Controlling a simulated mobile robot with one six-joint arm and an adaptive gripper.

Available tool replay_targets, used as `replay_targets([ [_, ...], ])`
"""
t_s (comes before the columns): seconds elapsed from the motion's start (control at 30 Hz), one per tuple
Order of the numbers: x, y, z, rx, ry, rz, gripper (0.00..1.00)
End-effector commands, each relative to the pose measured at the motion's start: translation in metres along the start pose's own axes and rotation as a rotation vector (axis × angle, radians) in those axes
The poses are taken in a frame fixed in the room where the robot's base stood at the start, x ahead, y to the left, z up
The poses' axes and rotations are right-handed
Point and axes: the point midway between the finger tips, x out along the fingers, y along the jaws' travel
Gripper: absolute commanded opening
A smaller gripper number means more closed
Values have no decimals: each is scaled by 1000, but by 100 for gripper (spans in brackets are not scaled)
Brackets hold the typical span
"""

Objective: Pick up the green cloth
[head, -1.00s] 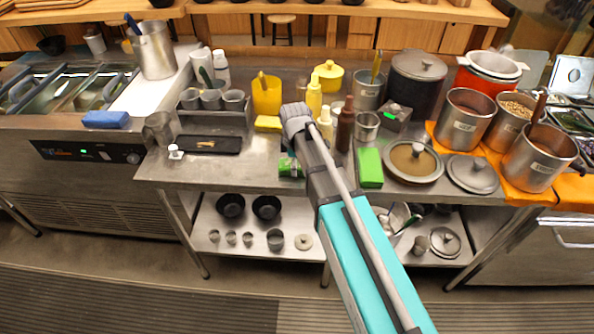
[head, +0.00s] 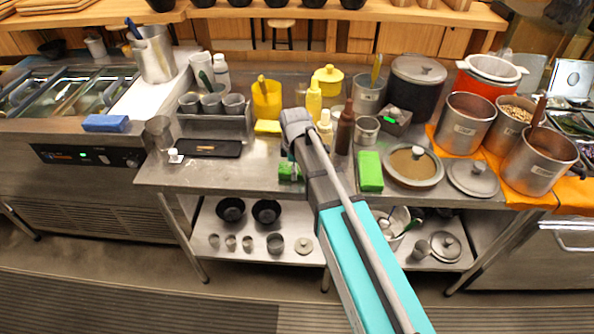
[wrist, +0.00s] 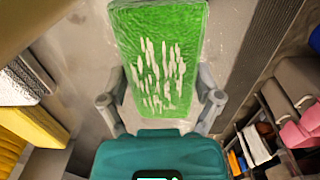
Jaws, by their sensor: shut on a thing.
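The green cloth (wrist: 160,45) fills the upper middle of the wrist view. It is bright green, flat and oblong, with white streaks across its face. My gripper (wrist: 162,92) has one finger along each side of it and is shut on it. In the head view, part of the cloth (head: 286,172) shows beside my arm at the counter's front, and the rest is hidden behind the arm. I cannot tell whether it touches the counter. A second green block (head: 369,172) lies on the counter to the right.
A yellow sponge (head: 267,127), a brown bottle (head: 345,128) and a yellow bottle (head: 313,103) stand close behind my arm. A black tray (head: 208,148) lies left. Some steel counter (head: 235,175) at front left is clear.

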Motion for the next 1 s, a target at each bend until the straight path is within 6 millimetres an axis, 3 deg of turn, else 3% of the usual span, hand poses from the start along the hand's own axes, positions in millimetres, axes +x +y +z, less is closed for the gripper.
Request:
replay_targets([
  [0.1,0,0,0,0,0,0,27],
  [0.57,-7,0,0,0,0,0,26],
  [0.93,-37,0,0,-1,0,0,26],
  [1.0,-45,-9,2,-1,0,0,26],
])
